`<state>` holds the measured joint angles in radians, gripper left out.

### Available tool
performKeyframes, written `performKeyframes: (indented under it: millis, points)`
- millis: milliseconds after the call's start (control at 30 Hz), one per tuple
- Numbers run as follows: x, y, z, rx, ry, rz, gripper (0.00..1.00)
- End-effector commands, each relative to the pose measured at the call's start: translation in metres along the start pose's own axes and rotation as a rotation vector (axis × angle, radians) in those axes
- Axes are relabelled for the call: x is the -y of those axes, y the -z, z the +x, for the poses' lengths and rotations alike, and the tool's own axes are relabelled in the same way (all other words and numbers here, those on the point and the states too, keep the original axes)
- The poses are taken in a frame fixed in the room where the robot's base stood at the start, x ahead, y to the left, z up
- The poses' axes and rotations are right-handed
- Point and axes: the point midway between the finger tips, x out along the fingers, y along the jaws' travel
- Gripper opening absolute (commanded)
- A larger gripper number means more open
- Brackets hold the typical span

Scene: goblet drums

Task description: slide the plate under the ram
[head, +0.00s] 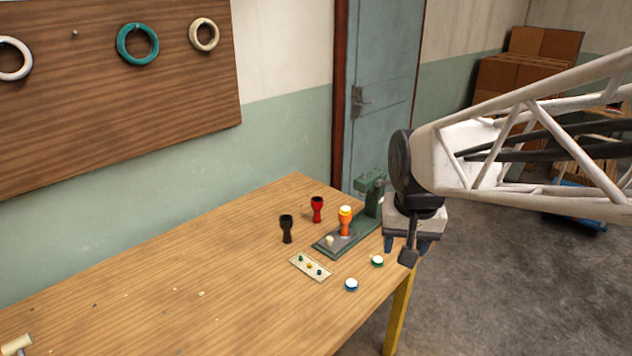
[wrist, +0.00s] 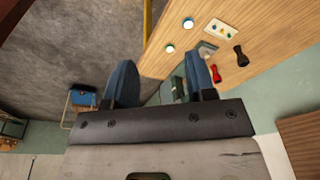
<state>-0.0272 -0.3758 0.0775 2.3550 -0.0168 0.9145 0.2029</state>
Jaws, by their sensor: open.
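A green press (head: 374,200) stands at the table's right end, with its ram head (head: 370,180) at the top of its column. A grey plate (head: 343,242) with a cream knob (head: 330,240) lies on the base, on the side away from the column. An orange drum (head: 345,222) with a white top stands on the plate, apparently in front of the ram rather than under it. My gripper (head: 406,248) is open and empty, beyond the table's right edge beside the press. In the wrist view its blue fingers (wrist: 160,64) are apart; the right finger partly hides the press.
A black goblet (head: 286,228) and a red goblet (head: 317,208) stand left of the press. A tray with small coloured pegs (head: 310,267), a blue-rimmed disc (head: 351,285) and a green-rimmed disc (head: 377,261) lie nearer. The table's middle (head: 200,270) is mostly clear.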

Motion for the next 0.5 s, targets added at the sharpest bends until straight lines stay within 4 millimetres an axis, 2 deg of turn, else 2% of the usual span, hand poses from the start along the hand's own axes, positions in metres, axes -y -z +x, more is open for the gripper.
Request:
performKeyframes:
  millis: [100, 500]
  points:
    - [0.008, 0.025, 0.007, 0.013, -0.002, 0.024, 0.51]
    - [0.035, 0.102, 0.039, 0.050, -0.013, 0.113, 0.51]
